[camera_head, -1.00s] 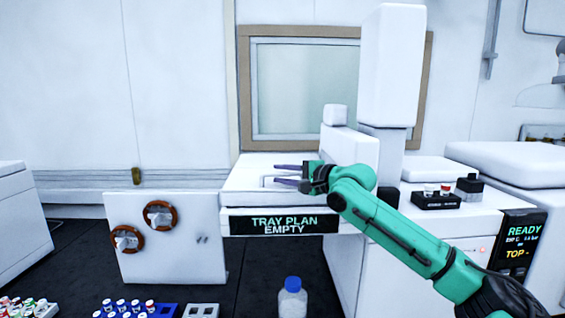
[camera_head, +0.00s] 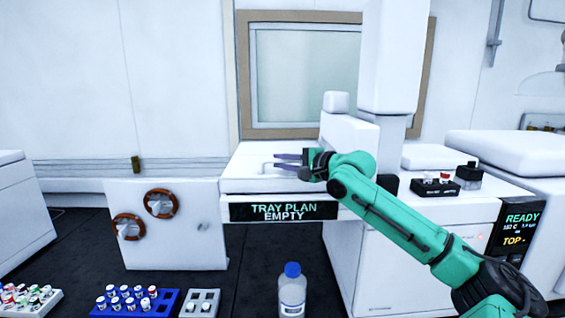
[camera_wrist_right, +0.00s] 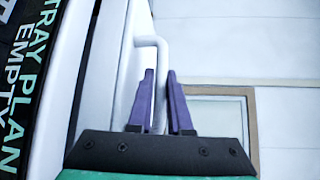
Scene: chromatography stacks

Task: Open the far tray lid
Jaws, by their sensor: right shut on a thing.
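The far tray lid (camera_head: 252,172) is a white flat panel on the machine, above a dark sign reading "TRAY PLAN EMPTY" (camera_head: 284,211). It looks closed. Its thin white bar handle (camera_wrist_right: 148,41) stands out from the front in the right wrist view. My right gripper (camera_head: 276,161) reaches in from the right with two purple fingers. They are shut on the handle, which runs between them in the right wrist view (camera_wrist_right: 160,75). My left gripper is not in view.
A blue-capped bottle (camera_head: 292,291) stands in front of the machine. Vial racks, one blue (camera_head: 166,301), line the lower left. A white panel with two orange-ringed ports (camera_head: 190,254) stands left of the tray. A white column (camera_head: 389,70) rises behind my right forearm.

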